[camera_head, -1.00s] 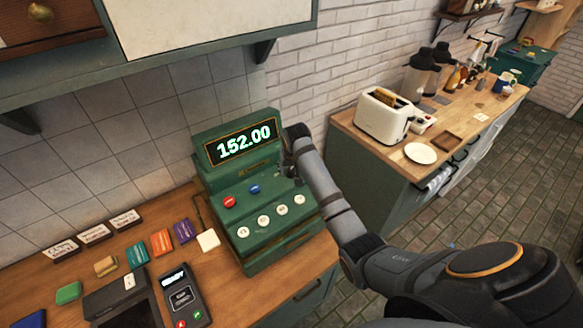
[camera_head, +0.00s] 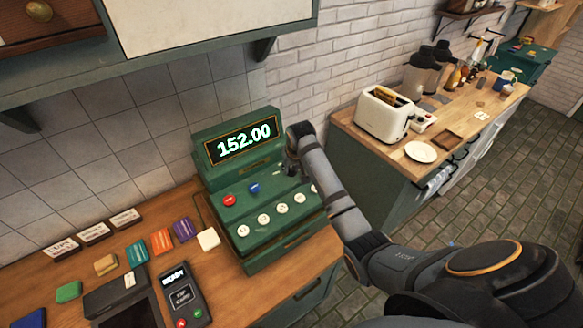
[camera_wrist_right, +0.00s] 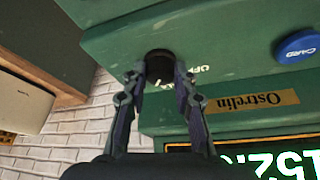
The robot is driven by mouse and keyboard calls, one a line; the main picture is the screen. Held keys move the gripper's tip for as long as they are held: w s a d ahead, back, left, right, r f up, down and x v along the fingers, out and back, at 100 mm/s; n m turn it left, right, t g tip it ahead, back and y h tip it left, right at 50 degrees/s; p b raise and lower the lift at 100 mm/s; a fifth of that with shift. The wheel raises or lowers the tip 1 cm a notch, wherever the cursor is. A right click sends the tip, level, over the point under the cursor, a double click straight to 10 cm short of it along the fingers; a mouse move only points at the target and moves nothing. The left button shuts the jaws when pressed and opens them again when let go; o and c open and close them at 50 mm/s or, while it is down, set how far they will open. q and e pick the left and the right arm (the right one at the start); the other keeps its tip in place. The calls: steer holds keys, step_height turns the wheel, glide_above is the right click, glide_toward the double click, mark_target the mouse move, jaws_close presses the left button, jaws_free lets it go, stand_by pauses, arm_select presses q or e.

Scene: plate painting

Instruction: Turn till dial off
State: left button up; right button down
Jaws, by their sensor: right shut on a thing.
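The green cash register, or till (camera_head: 262,222), stands on the wooden counter with its display (camera_head: 242,143) lit and reading 152.00. Its dark round dial (camera_wrist_right: 160,66) shows in the right wrist view, with lettering partly hidden around it. My right gripper (camera_wrist_right: 158,75) is shut on the dial, one finger on each side. In the head view the right gripper (camera_head: 290,168) is at the till's right side, mostly hidden by my own arm. My left gripper is not in view.
Red (camera_head: 229,201) and blue (camera_head: 254,188) buttons and several white keys sit on the till's front. A card reader (camera_head: 180,296) and coloured boxes lie to the left. A toaster (camera_head: 384,115) stands on the far counter.

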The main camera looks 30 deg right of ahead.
steer(key=n+y, duration=0.2)
steer(key=n, duration=0.3)
steer(key=shift+d, duration=0.2)
steer(key=n+y, duration=0.1)
steer(key=n, duration=0.3)
steer(key=shift+w+n+g+y, duration=0.1)
steer(key=shift+n+g+y, duration=0.3)
steer(key=n+b, duration=0.1)
steer(key=n, duration=0.1)
steer(key=shift+d+n+g+y, duration=0.1)
steer(key=shift+n+g+y, duration=0.2)
steer(key=shift+g+y, duration=0.1)
steer(key=shift+w+n+g+y+b, duration=0.1)
steer(key=shift+n+g+y+b, duration=0.35)
steer(key=shift+n+b, duration=1.05)
steer(key=shift+n+g+p, duration=0.25)
steer(key=shift+n+p, duration=0.05)
steer(key=shift+n, duration=0.3)
steer(key=c, duration=1.1)
jaws_free()
steer(key=shift+o, duration=0.2)
steer(key=shift+r, duration=0.1)
